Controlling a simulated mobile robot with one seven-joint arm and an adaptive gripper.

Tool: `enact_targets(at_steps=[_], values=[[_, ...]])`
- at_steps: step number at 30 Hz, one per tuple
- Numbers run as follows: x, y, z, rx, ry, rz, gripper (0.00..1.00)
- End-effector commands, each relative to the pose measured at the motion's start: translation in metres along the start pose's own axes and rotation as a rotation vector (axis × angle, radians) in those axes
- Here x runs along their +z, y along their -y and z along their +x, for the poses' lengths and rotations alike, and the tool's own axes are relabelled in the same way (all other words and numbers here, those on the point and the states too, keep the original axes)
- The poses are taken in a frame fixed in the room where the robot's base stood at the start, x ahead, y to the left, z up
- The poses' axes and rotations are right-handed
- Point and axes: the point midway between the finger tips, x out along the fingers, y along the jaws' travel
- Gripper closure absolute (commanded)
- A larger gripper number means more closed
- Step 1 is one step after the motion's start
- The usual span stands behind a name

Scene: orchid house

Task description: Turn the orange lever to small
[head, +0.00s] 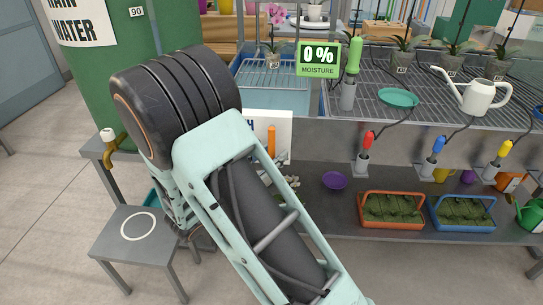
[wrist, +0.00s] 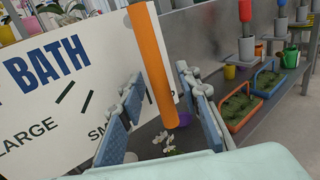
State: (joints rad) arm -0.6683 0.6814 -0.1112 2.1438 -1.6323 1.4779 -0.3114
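The orange lever (wrist: 152,65) stands nearly upright in front of a white panel (wrist: 45,85), and its upper end leaves the wrist view. The panel reads "BATH", with "LARGE" at lower left and "SM…" partly covered by the lever and a finger. My gripper (wrist: 159,76) is open, with one blue-padded finger on each side of the lever in the picture. Gaps show on both sides; I cannot tell how deep the lever sits between the fingers. In the head view the lever (head: 271,141) shows beside my arm, which hides my gripper and much of the panel (head: 283,122).
Red (head: 368,139), blue (head: 439,144) and yellow (head: 505,149) handles line the bench front at right. Below are an orange-rimmed tray (head: 391,225) and a blue-rimmed tray (head: 462,229). A green moisture sign (head: 318,58) reads 0 %. A grey stool (head: 138,240) stands at left.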

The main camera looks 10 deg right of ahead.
Motion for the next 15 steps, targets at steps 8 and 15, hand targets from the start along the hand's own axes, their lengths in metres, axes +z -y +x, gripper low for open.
enact_targets(at_steps=[8,15], values=[[0.0001,0.0001,-0.0003,-0.001,0.0,0.0,0.85],[0.0,0.0,-0.0004,0.0,0.0,0.0,1.0]])
